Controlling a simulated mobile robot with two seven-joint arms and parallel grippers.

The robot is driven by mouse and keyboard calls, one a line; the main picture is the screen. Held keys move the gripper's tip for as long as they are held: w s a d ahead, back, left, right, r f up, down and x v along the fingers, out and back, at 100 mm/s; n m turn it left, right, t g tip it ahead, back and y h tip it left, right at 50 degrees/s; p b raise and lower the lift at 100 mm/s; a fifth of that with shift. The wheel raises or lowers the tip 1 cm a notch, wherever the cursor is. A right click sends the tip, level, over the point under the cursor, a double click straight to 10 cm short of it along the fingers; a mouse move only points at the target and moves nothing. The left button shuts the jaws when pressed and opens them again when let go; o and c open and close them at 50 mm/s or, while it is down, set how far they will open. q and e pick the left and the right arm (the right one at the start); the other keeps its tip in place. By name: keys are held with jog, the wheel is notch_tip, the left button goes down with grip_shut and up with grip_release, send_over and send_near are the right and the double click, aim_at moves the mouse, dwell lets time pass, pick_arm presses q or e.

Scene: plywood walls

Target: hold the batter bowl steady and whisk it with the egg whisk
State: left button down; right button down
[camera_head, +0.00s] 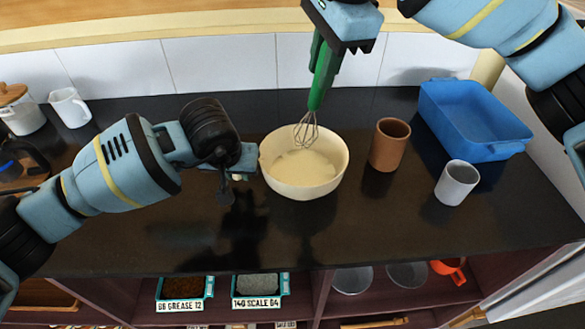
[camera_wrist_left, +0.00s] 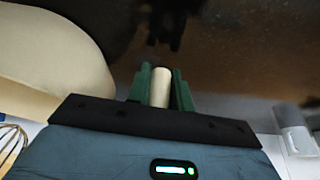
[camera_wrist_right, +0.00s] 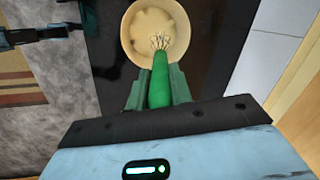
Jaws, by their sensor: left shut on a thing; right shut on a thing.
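The cream batter bowl (camera_head: 278,183) stands on the dark counter with pale batter (camera_head: 304,168) inside. My left gripper (camera_head: 240,172) is at the bowl's left side, shut on a short cream bar, apparently the bowl's handle (camera_wrist_left: 160,88). The bowl's wall (camera_wrist_left: 45,50) fills the left of the left wrist view. My right gripper (camera_wrist_right: 158,88) is shut on the green handle of the egg whisk (camera_wrist_right: 160,75). The whisk (camera_head: 318,85) points down, its wire head over the back part of the bowl. I cannot tell whether the wires touch the batter.
A brown cup (camera_head: 388,145) stands close to the bowl's right. A white-grey cup (camera_head: 456,183) and a blue bin (camera_head: 478,110) are further right. A white jug (camera_head: 69,107) and a lidded jar (camera_head: 20,112) stand at the far left. The front of the counter is clear.

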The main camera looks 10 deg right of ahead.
jog(key=shift+r, duration=2)
pick_arm(q)
jog(key=c, duration=1.2)
grip_release()
jog(key=shift+o, duration=0.2)
jog(key=d+v, duration=0.1)
jog(key=v, duration=1.1)
jog(key=shift+a, duration=0.45)
jog(key=shift+s, duration=0.15)
pick_arm(e)
jog(key=shift+s+f, duration=0.1)
